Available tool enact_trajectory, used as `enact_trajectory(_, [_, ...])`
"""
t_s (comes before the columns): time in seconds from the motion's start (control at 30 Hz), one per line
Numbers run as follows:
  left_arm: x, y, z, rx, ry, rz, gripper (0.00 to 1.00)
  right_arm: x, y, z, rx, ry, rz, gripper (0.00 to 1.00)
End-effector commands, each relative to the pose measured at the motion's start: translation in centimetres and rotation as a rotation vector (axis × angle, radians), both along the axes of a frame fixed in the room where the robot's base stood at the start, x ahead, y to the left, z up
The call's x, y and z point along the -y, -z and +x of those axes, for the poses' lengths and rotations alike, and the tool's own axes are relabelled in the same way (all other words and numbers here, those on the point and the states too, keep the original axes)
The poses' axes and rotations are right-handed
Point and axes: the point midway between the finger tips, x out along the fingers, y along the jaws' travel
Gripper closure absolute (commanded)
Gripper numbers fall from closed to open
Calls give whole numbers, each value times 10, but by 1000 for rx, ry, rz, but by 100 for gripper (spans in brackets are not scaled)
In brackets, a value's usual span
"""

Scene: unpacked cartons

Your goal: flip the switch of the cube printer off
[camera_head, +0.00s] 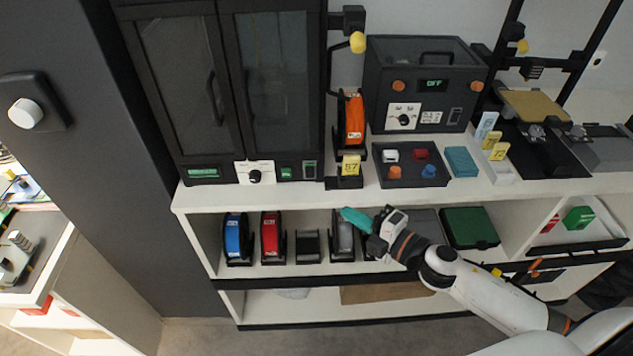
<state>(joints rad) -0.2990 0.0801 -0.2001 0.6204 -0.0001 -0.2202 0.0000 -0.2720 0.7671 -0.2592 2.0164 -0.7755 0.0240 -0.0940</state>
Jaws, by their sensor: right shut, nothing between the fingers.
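A black enclosed printer (221,90) with two glazed doors stands on the shelf top at left; I take it for the cube printer, though no name is readable. Its front base has a lit green display (203,173), a dial (254,177), a green button-like part (286,172) and a dark rocker switch (310,169). The switch's position is too small to tell. My right gripper (354,216), with teal fingertips, is shut and empty. It is in front of the shelf unit, below and right of that switch, and apart from it. My left gripper is not in view.
A black box (425,75) with an "OFF" display stands to the right, behind a parts tray (410,166). An orange spool (355,121) and a yellow "57" tag (351,165) stand just right of the printer. More spools (271,236) fill the shelf below.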

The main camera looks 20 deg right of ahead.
Motion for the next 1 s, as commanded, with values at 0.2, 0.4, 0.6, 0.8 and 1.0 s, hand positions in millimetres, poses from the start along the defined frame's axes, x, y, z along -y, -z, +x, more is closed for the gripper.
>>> enact_trajectory(0.2, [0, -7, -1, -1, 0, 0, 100, -8, -1, 15, 2, 1, 2, 100])
enact_trajectory(0.4, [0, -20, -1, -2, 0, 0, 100, -27, -1, 48, 3, 1, 2, 100])
enact_trajectory(0.6, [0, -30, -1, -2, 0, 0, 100, -47, 5, 86, 2, 1, 3, 100])
enact_trajectory(0.8, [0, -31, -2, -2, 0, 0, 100, -41, 12, 113, -1, 2, 1, 100])
enact_trajectory(1.0, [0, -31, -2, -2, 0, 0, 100, -38, 14, 124, -1, 1, 2, 100])
